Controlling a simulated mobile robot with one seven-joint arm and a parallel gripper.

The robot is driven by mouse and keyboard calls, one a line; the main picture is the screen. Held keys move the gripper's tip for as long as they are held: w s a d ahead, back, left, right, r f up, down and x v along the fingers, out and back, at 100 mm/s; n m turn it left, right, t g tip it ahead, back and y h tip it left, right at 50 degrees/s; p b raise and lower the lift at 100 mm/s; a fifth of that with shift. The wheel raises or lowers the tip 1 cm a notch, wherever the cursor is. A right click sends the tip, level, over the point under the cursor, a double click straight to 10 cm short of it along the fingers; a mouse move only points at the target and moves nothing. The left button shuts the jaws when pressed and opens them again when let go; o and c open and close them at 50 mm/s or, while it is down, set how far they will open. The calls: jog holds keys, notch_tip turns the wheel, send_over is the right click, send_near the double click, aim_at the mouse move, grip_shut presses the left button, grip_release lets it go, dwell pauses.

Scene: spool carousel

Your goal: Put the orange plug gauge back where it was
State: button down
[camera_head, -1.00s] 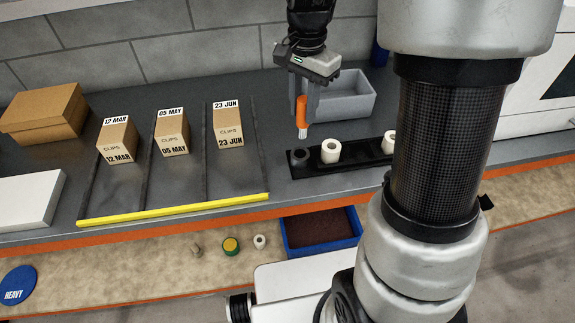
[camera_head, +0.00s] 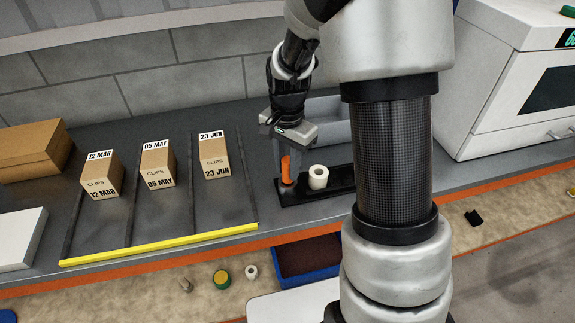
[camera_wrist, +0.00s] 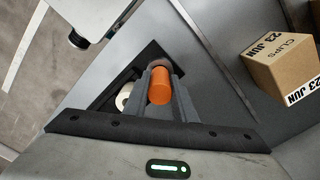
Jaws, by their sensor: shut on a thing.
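The orange plug gauge (camera_head: 286,169) stands about upright at the left end of the black rack (camera_head: 342,183). My gripper (camera_head: 289,155) is shut on its orange handle from above. The gauge's pale lower tip, visible earlier, no longer shows clearly; it seems to be down in the rack's left-end seat, but I cannot tell how deep. In the wrist view the orange handle (camera_wrist: 160,88) lies between the two grey fingers, with the seat's dark round rim behind its far end.
A white spool (camera_head: 318,177) stands on the rack just right of the gauge. A grey bin (camera_head: 330,130) is behind. Clips boxes (camera_head: 214,157) stand in lanes to the left. My arm hides the rack's right part.

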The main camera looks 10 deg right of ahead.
jog(key=shift+f, duration=0.2)
jog(key=c, duration=1.5)
grip_release()
jog(key=shift+o, duration=0.2)
jog(key=shift+r, duration=0.1)
